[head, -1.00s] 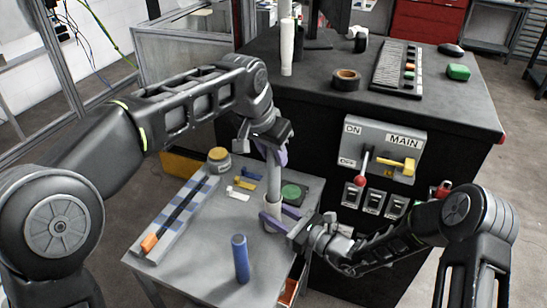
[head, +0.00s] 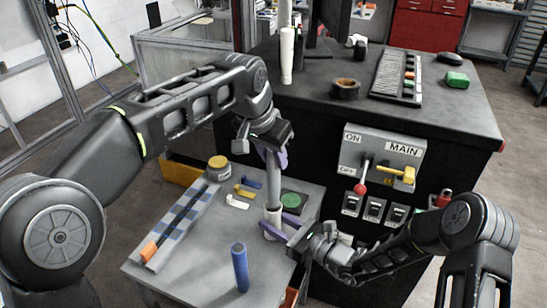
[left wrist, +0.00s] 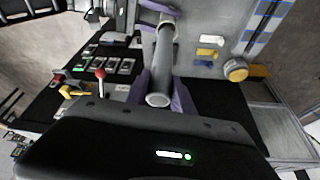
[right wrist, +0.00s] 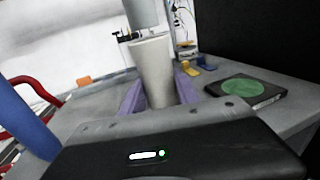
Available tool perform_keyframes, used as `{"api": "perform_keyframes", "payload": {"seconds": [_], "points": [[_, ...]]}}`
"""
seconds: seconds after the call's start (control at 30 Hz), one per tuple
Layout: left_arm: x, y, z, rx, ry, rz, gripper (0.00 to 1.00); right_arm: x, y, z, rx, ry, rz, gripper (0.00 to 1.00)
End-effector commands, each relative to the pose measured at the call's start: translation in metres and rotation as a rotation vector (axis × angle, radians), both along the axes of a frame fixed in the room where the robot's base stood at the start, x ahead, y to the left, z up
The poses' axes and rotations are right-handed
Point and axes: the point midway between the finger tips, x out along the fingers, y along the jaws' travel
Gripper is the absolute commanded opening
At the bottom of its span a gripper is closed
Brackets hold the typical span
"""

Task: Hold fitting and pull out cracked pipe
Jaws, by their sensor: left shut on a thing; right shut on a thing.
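The cracked pipe (head: 274,180) is a grey upright tube. My left gripper (head: 272,150) is shut on its upper part; the pipe's near open end shows in the left wrist view (left wrist: 160,98). The white fitting (head: 271,229) stands upright below the pipe, in line with it. My right gripper (head: 282,226) is shut around the fitting, which fills the jaws in the right wrist view (right wrist: 156,72). There the pipe's lower end (right wrist: 139,12) appears just above the fitting's rim, seemingly with a small gap. I cannot make out a crack.
A blue pipe (head: 240,267) stands at the small table's front. A green disc on a dark block (head: 291,201) lies beside the fitting. A striped tray (head: 176,226), a jar (head: 218,168) and small pieces are at left. The switch panel (head: 382,157) is behind my right arm.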

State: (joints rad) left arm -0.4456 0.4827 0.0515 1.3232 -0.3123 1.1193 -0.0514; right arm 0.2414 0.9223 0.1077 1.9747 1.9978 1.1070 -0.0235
Motion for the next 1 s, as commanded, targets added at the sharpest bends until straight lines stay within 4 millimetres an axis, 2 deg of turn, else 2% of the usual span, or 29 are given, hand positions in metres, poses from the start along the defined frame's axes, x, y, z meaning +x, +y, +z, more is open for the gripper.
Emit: {"api": "perform_keyframes", "payload": {"seconds": [0.4,0.8,0.83,1.0], "points": [[0.000,-0.001,0.024,-0.002,-0.001,-0.001,0.00,0.000,0.000,0.000,-0.001,0.001,0.000,0.00],[0.000,0.000,0.025,0.000,-0.001,-0.001,0.00,0.000,0.000,0.000,0.000,0.000,0.000,0.00],[0.000,0.000,0.025,0.000,-0.001,-0.001,0.00,0.000,0.000,0.000,0.000,0.000,0.000,0.40],[0.000,0.000,0.025,-0.001,-0.001,0.000,0.00,0.000,0.000,0.000,0.000,0.000,0.000,0.53]]}}
